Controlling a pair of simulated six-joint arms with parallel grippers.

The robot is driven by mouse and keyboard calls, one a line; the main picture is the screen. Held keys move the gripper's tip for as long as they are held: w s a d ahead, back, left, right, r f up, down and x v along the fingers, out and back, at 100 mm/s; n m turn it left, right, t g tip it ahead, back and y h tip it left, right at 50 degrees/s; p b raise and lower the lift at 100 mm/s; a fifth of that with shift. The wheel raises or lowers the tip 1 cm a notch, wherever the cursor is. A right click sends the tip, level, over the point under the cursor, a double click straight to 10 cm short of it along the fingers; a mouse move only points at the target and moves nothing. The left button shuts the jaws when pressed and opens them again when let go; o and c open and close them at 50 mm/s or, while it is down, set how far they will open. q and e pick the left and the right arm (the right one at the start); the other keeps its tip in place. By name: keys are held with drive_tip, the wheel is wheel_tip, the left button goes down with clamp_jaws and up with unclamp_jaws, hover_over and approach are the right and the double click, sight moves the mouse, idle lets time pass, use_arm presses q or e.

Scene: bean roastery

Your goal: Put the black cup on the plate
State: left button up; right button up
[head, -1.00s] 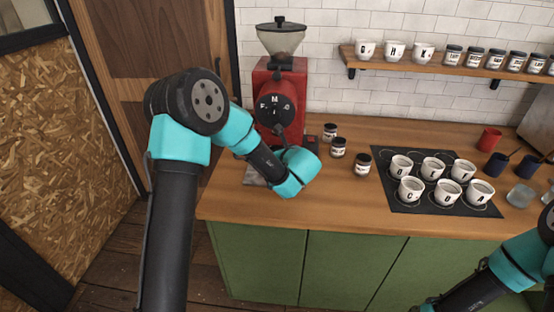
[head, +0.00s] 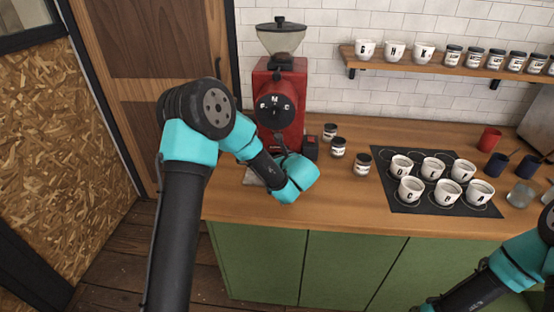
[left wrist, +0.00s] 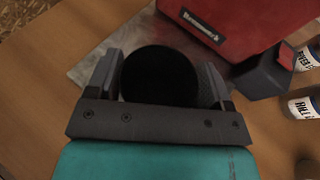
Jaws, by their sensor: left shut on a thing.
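The black cup (left wrist: 160,76) shows in the left wrist view as a dark round shape between my left gripper's fingers. My left gripper (left wrist: 160,82) is shut on it, one finger on each side. In the head view my own arm hides the cup and the fingers. A flat grey plate (left wrist: 92,66) lies on the counter at the foot of the red grinder, partly behind the cup and fingers; its corner shows in the head view (head: 253,177). I cannot tell whether the cup touches the plate. My right gripper is out of view.
The red grinder (head: 279,108) stands just behind my left gripper. A small dark box (head: 310,149) and several jars (head: 362,164) stand to its right. A black mat (head: 398,202) holds several white lettered cups. The counter's front is clear.

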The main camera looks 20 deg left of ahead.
use_arm(q)
drive_tip(key=shift+f, duration=0.1)
drive_tip(key=o, duration=1.1)
drive_tip(key=shift+c, duration=0.2)
drive_tip(key=shift+d, duration=0.1)
drive_tip(key=v, duration=1.2)
drive_tip(key=shift+s, duration=0.1)
